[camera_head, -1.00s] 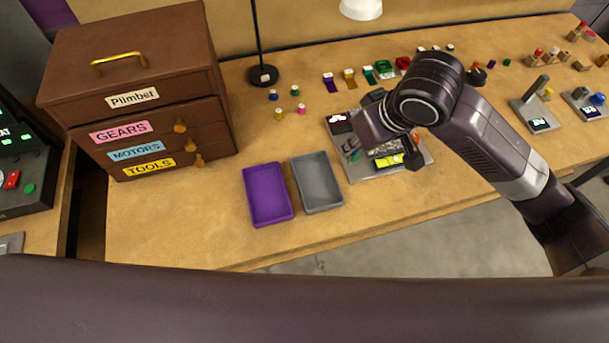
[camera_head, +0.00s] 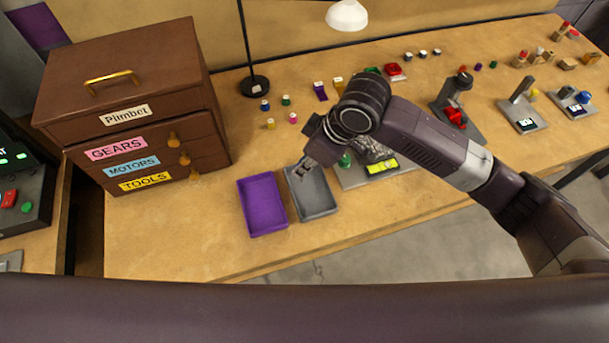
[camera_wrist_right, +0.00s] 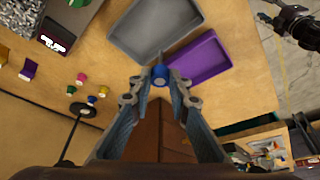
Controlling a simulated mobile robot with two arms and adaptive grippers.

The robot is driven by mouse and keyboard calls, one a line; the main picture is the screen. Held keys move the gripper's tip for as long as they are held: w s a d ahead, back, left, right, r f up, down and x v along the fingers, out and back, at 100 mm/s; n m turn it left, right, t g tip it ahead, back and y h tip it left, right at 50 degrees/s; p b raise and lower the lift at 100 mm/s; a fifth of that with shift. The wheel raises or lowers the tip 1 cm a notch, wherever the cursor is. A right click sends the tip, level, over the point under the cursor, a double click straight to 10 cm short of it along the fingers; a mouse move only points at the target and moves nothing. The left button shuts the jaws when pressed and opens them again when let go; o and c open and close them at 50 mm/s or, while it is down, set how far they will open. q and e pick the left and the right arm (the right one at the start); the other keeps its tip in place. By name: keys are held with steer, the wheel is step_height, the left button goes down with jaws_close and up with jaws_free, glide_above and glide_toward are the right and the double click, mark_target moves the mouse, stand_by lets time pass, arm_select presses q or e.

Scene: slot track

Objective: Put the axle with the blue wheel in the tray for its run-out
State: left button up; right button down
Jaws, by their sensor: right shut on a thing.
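My right gripper (camera_head: 306,170) is over the back part of the grey tray (camera_head: 318,202) in the head view. In the right wrist view my right gripper (camera_wrist_right: 159,82) is shut on the axle with the blue wheel (camera_wrist_right: 159,73). The blue wheel sits between the fingertips, and a thin axle end sticks out beyond it. The grey tray (camera_wrist_right: 152,28) and the purple tray (camera_wrist_right: 205,58) lie just beyond the fingertips. Both look empty where they show. In the head view the purple tray (camera_head: 262,208) stands left of the grey one.
The brown drawer cabinet (camera_head: 130,90) stands at the left, with a black lamp base (camera_head: 255,86) right of it. Several small coloured pieces (camera_head: 286,100) stand behind the trays. A grey device with a yellow display (camera_head: 382,166) is just right of the grey tray. The front left table is clear.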

steer(key=shift+f+p, duration=0.3)
steer(key=shift+f, duration=2.95)
steer(key=c, duration=1.8)
jaws_free()
steer(key=shift+f, duration=0.1)
steer(key=b+v, duration=0.1)
steer(key=v, duration=1.1)
